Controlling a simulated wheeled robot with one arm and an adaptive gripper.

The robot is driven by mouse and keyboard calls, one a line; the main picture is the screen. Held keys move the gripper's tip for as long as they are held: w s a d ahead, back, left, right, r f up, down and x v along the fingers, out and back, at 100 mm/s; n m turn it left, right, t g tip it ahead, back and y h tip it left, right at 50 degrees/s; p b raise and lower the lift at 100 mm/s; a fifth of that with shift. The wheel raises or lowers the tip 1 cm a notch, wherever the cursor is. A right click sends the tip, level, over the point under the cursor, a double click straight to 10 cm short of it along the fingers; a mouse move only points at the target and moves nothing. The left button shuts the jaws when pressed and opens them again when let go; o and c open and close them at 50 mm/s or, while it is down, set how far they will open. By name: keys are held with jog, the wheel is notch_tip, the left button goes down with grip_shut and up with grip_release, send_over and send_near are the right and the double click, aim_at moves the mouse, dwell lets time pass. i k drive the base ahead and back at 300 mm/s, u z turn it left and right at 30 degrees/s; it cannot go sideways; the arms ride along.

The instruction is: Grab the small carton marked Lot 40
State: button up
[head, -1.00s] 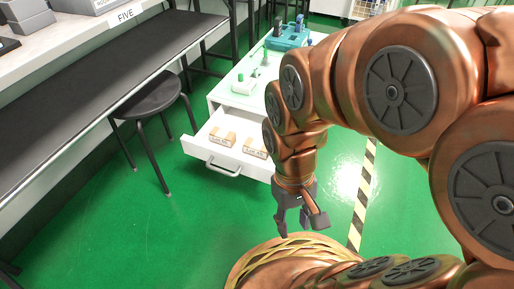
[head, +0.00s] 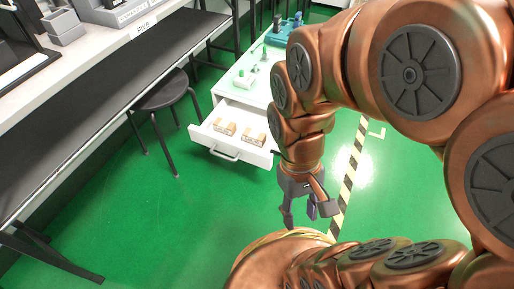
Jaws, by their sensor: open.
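Two small brown cartons lie in an open white drawer (head: 202,136) of a white cabinet: a left carton (head: 225,128) and a right carton (head: 254,138). Each has a label on its front, but the print is too small to tell which is Lot 40. My gripper (head: 308,215) is open and empty. It points down over the green floor, in front and to the right of the drawer, apart from both cartons. My arm hides the right part of the cabinet.
A black stool (head: 160,92) stands left of the drawer, beside a long bench (head: 115,85). Small items and a teal holder (head: 282,33) stand on the cabinet top. Green floor (head: 195,215) in front of the drawer is clear. A striped floor line (head: 349,178) runs at right.

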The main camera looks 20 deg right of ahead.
aim_at(252, 136)
jog(key=k, duration=0.25)
jog(key=u, duration=1.6)
jog(key=i, duration=0.95)
jog(key=z, duration=1.75)
